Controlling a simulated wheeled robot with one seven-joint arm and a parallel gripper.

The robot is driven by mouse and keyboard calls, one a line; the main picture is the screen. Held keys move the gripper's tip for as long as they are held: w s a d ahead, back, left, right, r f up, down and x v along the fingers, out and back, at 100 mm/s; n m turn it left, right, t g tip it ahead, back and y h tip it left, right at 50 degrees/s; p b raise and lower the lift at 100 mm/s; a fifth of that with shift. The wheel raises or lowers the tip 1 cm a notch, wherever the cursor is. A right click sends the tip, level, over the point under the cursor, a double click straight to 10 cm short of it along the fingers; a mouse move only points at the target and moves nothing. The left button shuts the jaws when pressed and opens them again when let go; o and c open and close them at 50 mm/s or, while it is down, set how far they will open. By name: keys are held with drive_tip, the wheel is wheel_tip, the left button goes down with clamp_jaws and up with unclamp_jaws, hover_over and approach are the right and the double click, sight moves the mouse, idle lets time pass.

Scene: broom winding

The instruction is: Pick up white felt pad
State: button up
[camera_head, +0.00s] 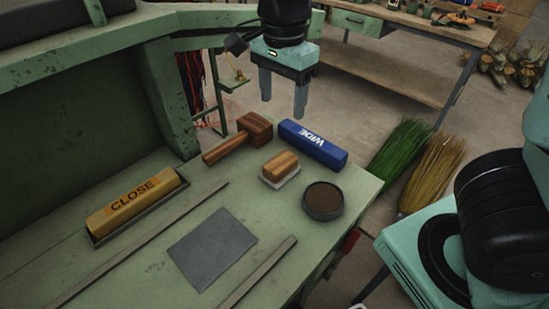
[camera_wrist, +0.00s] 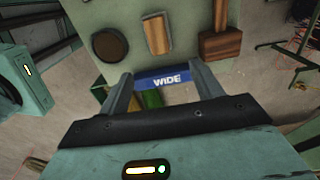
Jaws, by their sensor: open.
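A wooden block (camera_head: 282,163) sits on the green bench with a thin whitish layer, seemingly the white felt pad (camera_head: 272,183), under it. Only the edge of that layer shows below the wood. The block also shows in the wrist view (camera_wrist: 157,34). My gripper (camera_head: 283,108) is open and empty. It hangs above and beyond the bench's far edge, behind the wooden block and apart from it. In the wrist view my gripper's fingers (camera_wrist: 163,82) point toward the blue WIDE block, with free space between them.
A blue WIDE block (camera_head: 312,144) lies near the bench's far edge, with a wooden mallet (camera_head: 240,137) to its left. A round dark dish (camera_head: 323,200) stands right of the wooden block. A yellow CLOSE block (camera_head: 137,202) and grey sheet (camera_head: 212,248) lie nearer. Green bristles (camera_head: 402,146) stand beyond.

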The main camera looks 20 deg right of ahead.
drive_tip(key=b, duration=0.2)
hover_over(281, 161)
drive_tip(key=f, duration=1.1)
drive_tip(key=shift+w+d+f, duration=0.1)
drive_tip(key=shift+w+f, duration=0.15)
drive_tip(key=shift+f, duration=0.1)
drive_tip(key=shift+s+f, duration=0.2)
drive_tip(key=shift+f, duration=2.55)
drive_tip(key=c, duration=1.1)
